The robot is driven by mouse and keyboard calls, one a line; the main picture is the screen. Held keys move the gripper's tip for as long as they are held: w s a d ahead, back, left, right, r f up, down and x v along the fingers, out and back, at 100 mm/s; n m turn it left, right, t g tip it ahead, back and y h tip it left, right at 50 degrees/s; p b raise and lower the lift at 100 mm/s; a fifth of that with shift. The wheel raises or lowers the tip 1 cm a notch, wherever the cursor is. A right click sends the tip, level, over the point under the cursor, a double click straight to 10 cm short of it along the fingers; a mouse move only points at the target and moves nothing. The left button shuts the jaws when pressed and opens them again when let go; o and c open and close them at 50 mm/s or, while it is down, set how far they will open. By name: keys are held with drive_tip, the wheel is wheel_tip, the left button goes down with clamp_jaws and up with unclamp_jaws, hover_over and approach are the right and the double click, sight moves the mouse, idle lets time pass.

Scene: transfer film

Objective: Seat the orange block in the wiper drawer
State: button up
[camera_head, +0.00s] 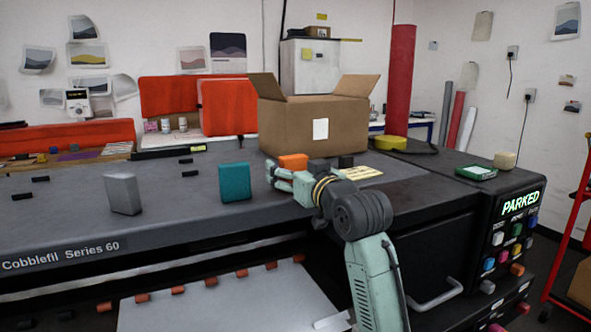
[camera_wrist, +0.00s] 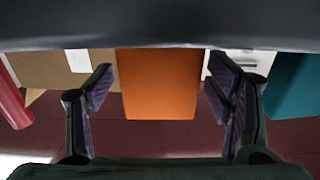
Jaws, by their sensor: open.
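The orange block (camera_head: 293,161) sits on the dark top of the machine, in front of the cardboard box. In the wrist view the orange block (camera_wrist: 158,85) is in the middle, between the two fingertips, with a gap on each side. My gripper (camera_head: 279,177) is open and low over the machine top, just in front of the block; in the wrist view, my gripper (camera_wrist: 158,92) has its fingers spread on either side of it. A front panel with a handle (camera_head: 435,297) is at lower right; I cannot tell whether it is the wiper drawer.
A teal block (camera_head: 235,182) and a grey block (camera_head: 122,193) stand to the left. The cardboard box (camera_head: 312,124) is behind. A pale tray (camera_head: 220,307) with several orange clips lies below the front edge. A control panel reading PARKED (camera_head: 519,202) is right.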

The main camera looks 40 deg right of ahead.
drive_tip(key=shift+c, duration=0.2)
drive_tip(key=c, duration=1.2)
drive_tip(key=shift+c, duration=0.2)
drive_tip(key=shift+s+a, duration=0.1)
